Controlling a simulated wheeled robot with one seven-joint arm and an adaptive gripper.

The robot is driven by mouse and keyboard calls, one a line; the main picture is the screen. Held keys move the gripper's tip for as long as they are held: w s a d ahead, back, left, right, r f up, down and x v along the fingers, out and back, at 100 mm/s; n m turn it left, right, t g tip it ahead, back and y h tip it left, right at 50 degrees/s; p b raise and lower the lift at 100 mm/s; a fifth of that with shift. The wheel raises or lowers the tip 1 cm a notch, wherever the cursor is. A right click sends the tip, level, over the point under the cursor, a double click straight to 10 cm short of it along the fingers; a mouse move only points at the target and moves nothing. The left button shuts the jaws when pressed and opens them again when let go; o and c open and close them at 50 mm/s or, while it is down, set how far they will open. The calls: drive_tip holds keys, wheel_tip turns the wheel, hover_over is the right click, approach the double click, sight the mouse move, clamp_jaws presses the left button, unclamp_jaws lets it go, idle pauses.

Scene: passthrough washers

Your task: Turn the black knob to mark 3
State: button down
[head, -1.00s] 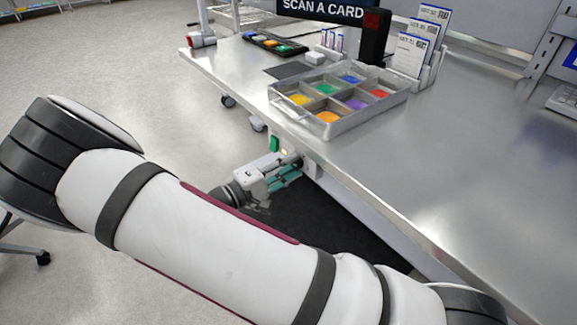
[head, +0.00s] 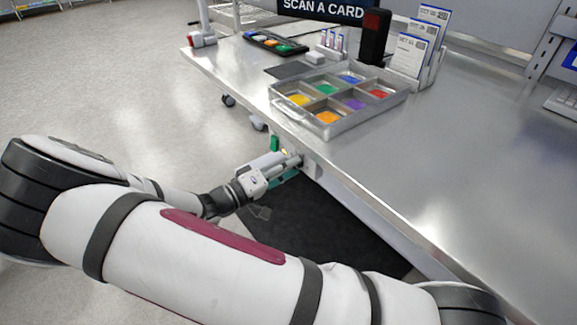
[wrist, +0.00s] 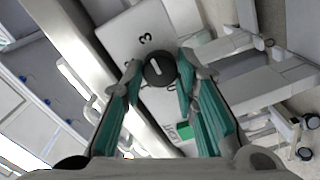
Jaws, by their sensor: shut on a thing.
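The black knob (wrist: 160,69) shows in the wrist view on a pale panel (wrist: 126,38), with a short white pointer line on its face. The line slants toward the upper left of that view. The printed mark 3 (wrist: 145,39) is just above the knob, slightly left. Part of another mark shows at the panel's top, too cut off to read surely. My gripper (wrist: 159,72) has its teal fingers on both sides of the knob and is shut on it. In the head view my gripper (head: 296,160) is at the bench's front edge, and the knob is hidden there.
The metal bench (head: 480,150) extends above and right of my gripper. A sorting tray (head: 340,129) with coloured compartments stands near its front edge. Card holders and a scan sign (head: 322,9) stand behind. A dark mat (head: 330,235) lies on the floor below.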

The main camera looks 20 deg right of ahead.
drive_tip(key=shift+f, duration=0.1)
drive_tip(key=c, duration=1.2)
unclamp_jaws()
drive_tip(key=shift+c, duration=0.2)
drive_tip(key=v, duration=1.2)
